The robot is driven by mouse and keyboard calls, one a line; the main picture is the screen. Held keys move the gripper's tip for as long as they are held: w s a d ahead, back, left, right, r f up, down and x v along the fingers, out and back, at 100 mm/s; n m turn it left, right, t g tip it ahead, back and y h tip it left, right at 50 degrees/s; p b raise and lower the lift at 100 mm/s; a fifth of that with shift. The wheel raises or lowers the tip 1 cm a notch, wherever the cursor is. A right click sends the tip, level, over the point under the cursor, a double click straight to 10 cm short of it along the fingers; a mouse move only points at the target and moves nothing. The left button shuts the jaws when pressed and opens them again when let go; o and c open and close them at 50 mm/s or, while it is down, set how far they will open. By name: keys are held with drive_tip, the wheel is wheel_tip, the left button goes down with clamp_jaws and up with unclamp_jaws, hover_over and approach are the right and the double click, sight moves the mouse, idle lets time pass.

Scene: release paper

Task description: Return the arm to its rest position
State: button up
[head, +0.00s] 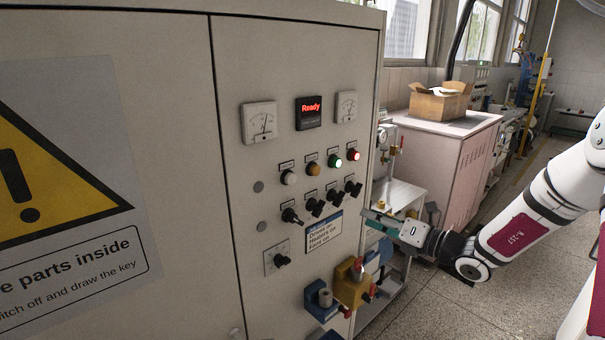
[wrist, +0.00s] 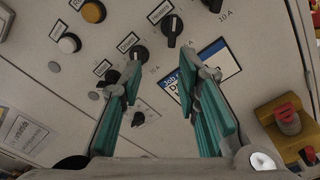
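My arm (head: 520,232) reaches in from the right in the head view, white with a dark red panel. My gripper (head: 372,219) is in front of the right edge of the grey control cabinet (head: 235,230). In the wrist view my gripper (wrist: 165,90) shows two teal fingers spread apart with nothing between them. Its fingers point at the cabinet panel, close to the black rotary knobs (wrist: 138,53) and a blue-and-white job label (wrist: 222,58). I cannot tell exactly how far the fingertips are from the panel.
Below the gripper, a yellow block (head: 353,285) and a blue block (head: 321,300) stick out from the cabinet. A pinkish cabinet with an open cardboard box (head: 440,101) stands behind. The floor (head: 430,310) below the arm is clear.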

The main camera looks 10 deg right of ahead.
drive_tip(key=s+a+r+n+g+h, duration=0.1)
drive_tip(key=s+a+r+n+g, duration=0.3)
drive_tip(key=s+a+n, duration=0.45)
drive_tip(key=s+a+r+n+g, duration=0.2)
drive_tip(key=s+a+n+g, duration=0.45)
drive_tip(key=s+n, duration=0.4)
drive_tip(key=s+d+r+n+t+h, duration=0.1)
drive_tip(key=s+d+r+n+h, duration=0.2)
drive_tip(key=s+n, duration=0.5)
drive_tip(key=s+d+r+n+t+h, duration=0.1)
drive_tip(key=s+d+r+n+h, duration=0.2)
drive_tip(key=s+d+n+h, duration=0.3)
drive_tip(key=s+n+h, duration=0.1)
drive_tip(key=s+n, duration=0.1)
drive_tip(key=n, duration=0.1)
drive_tip(key=shift+s+d+r, duration=0.2)
drive_tip(key=shift+s, duration=0.2)
drive_tip(key=shift+t, duration=0.25)
